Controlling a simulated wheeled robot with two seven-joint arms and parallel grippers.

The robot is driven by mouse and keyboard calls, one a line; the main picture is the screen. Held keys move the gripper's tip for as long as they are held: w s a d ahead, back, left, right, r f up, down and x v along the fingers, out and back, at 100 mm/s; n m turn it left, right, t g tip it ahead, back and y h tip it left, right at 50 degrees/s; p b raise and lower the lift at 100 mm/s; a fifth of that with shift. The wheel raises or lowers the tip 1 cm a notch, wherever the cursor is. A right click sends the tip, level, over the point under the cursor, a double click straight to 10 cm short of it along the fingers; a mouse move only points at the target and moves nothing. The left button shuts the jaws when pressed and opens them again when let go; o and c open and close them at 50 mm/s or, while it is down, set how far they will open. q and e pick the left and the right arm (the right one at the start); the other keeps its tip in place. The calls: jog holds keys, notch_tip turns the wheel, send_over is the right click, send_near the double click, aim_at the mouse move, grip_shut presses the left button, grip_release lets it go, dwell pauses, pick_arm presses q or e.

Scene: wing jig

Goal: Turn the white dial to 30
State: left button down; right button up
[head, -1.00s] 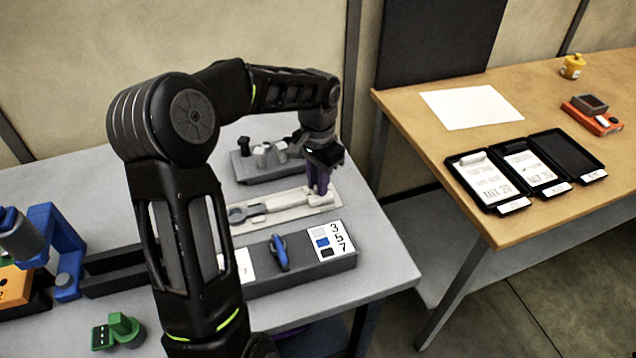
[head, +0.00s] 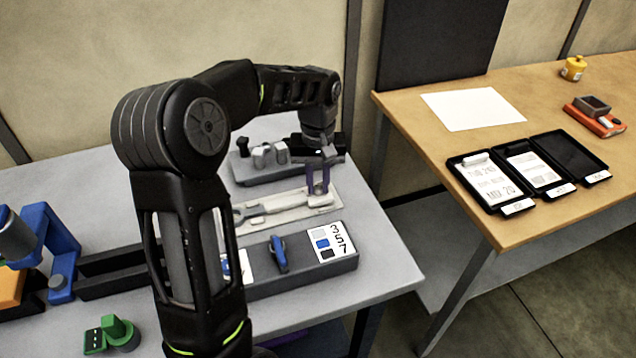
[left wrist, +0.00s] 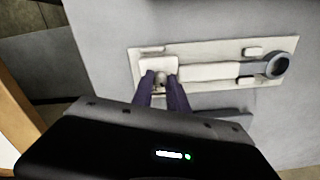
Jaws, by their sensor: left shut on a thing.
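A pale, wrench-like tool (head: 272,208) lies on a cream base plate (head: 245,225) on the grey table. It also shows in the left wrist view (left wrist: 210,71), with a grey ring at its right end. My left gripper (head: 319,190) points down at the plate's right end. In the left wrist view its purple fingers (left wrist: 161,82) are shut on a small pale piece at the tool's block end. I cannot make out a white dial with numbers; any scale there is too small to read. My right gripper is not in view.
A dark box (head: 300,275) with a blue handle (head: 279,253) and a 3-5-7 label stands in front of the plate. A grey fixture (head: 265,170) stands behind it. A green part (head: 113,333) is at the lower left. A wooden table (head: 440,150) with black trays is at right.

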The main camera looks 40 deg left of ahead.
aim_at(318, 187)
pick_arm(q)
jog(key=shift+n, duration=0.3)
jog(key=c, duration=1.3)
grip_release()
jog(key=shift+r, duration=3.95)
